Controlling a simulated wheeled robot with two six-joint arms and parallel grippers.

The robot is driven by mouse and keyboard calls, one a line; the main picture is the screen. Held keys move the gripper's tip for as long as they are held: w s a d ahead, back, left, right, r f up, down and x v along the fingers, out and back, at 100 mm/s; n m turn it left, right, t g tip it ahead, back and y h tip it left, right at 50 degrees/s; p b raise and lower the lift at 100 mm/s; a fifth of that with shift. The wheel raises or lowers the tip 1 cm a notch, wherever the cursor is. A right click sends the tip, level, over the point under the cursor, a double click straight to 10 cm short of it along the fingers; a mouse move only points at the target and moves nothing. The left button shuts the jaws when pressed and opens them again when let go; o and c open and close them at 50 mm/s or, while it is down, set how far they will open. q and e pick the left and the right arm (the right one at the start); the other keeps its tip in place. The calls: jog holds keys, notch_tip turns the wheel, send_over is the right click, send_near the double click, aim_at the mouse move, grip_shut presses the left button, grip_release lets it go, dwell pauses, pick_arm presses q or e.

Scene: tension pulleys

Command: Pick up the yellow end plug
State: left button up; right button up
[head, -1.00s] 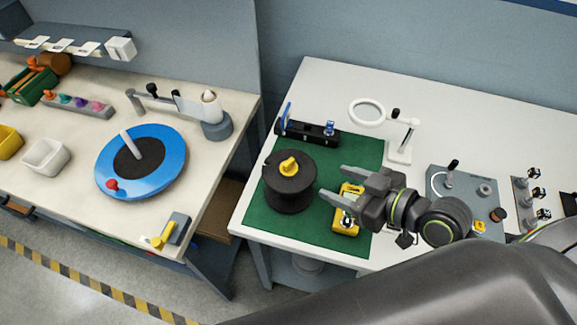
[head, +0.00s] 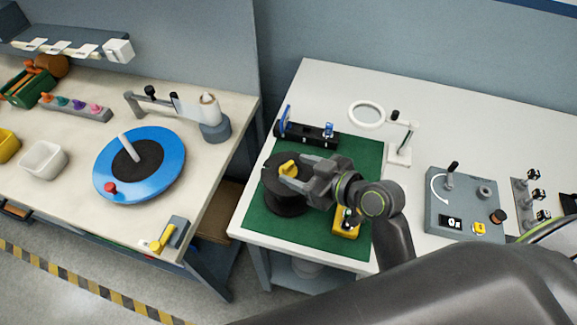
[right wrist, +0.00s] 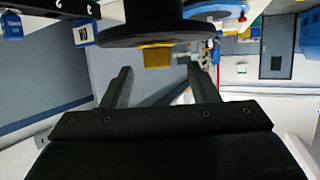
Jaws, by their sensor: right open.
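The yellow end plug (head: 288,168) sits on top of a black spool (head: 284,197) on the green mat (head: 310,239). My right gripper (head: 294,170) is open, with its fingers pointing left at the plug. In the head view the fingers overlap the plug's right side, and I cannot tell if they touch it. In the right wrist view the plug (right wrist: 157,56) shows against the dark spool flange (right wrist: 160,30), ahead of and between the two open fingers (right wrist: 160,80), with a gap to it. My left gripper is not in view.
A yellow device (head: 346,226) lies on the mat beneath my right forearm. A grey control panel (head: 466,210) is at right. A blue turntable (head: 168,160) stands on the left bench.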

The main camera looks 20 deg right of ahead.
aim_at(290, 166)
jog(key=p+x, duration=0.1)
jog(key=x, duration=0.3)
jog(key=shift+w, duration=0.15)
jog(key=shift+d, duration=0.1)
jog(key=c, duration=1)
jog(key=shift+r+b, duration=0.3)
jog(key=shift+r, duration=4.75)
